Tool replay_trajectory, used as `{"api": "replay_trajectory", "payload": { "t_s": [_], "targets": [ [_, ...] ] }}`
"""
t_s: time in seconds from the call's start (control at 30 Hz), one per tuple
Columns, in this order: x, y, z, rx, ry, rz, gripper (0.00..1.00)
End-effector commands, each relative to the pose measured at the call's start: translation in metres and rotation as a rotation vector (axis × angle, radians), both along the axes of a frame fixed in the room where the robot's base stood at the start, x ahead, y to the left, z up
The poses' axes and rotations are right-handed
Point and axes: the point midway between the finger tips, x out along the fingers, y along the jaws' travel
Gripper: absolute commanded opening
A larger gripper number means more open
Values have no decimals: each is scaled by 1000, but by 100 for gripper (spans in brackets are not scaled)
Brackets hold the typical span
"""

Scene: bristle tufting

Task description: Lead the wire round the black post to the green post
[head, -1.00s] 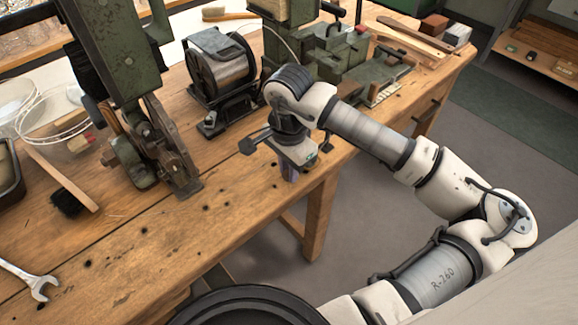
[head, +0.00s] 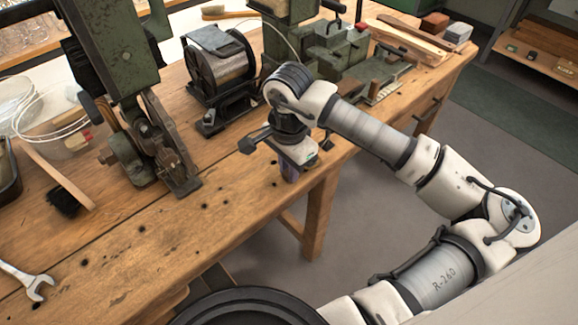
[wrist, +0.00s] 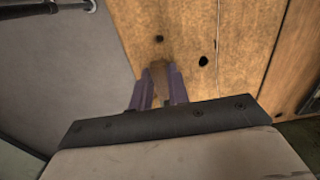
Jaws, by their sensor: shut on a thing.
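My gripper (head: 289,174) hangs over the front edge of the workbench, fingers down, in the head view. In the wrist view its purple fingers (wrist: 159,92) are closed about a small brown piece (wrist: 159,74); no wire can be made out at the fingertips. A spool of wire (head: 222,70) stands in a black frame at the back of the bench. A thin pale wire (head: 285,38) arcs beside it near the green machine. I cannot make out a black post or a green post; my arm hides part of the bench.
The wooden bench (head: 130,255) is mostly bare at the front, with several small dark holes. A green press (head: 118,48) stands left of the spool, a green machine (head: 335,50) right. A wrench (head: 32,278) and a brush (head: 66,200) lie at left.

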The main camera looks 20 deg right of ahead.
Motion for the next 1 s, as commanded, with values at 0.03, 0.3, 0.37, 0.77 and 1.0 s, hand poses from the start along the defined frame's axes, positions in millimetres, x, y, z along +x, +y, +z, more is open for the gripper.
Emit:
{"api": "replay_trajectory", "payload": {
  "t_s": [0.03,0.3,0.37,0.77,1.0],
  "targets": [
    [0,0,-1,0,0,0,0],
    [0,0,-2,0,0,0,27],
    [0,0,-2,0,0,0,35],
    [0,0,-2,0,0,0,61],
    [0,0,-2,0,0,0,61]
  ]
}}
